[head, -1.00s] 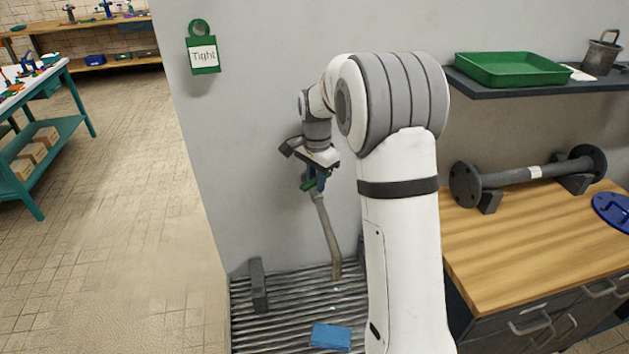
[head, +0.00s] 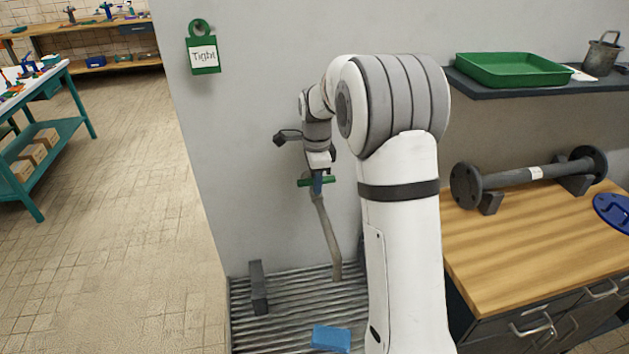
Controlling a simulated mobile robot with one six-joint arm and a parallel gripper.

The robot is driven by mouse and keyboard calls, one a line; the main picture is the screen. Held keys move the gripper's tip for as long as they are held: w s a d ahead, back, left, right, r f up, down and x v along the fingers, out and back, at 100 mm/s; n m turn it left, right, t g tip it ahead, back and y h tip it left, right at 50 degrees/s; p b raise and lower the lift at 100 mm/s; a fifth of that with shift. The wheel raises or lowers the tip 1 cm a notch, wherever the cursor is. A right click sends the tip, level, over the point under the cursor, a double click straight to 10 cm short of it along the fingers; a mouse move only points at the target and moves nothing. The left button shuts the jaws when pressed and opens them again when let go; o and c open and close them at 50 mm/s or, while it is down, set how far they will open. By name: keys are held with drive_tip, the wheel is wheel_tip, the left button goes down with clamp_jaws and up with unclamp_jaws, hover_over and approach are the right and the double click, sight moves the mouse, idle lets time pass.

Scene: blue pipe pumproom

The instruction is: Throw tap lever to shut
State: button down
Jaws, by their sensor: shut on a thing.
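The tap's green lever (head: 304,182) lies across the top of the small blue tap body (head: 317,190), about level from left to right in the picture. A grey-brown hose (head: 328,236) hangs below the tap to the slatted floor tray. My gripper (head: 319,170) points down from above and is shut on the lever near its middle. The fingertips are small and partly hidden, so the exact grip is hard to see.
A green "Tight" tag (head: 204,57) hangs on the grey wall. At right are a wooden bench (head: 520,232) with a flanged pipe (head: 530,175) and a shelf with a green tray (head: 512,69).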

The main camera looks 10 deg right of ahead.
idle(0.3)
drive_tip(key=c, duration=1.3)
unclamp_jaws()
drive_tip(key=shift+r, duration=0.1)
wheel_tip(320, 180, up, 7)
drive_tip(key=shift+b, duration=0.3)
drive_tip(key=shift+r, duration=0.35)
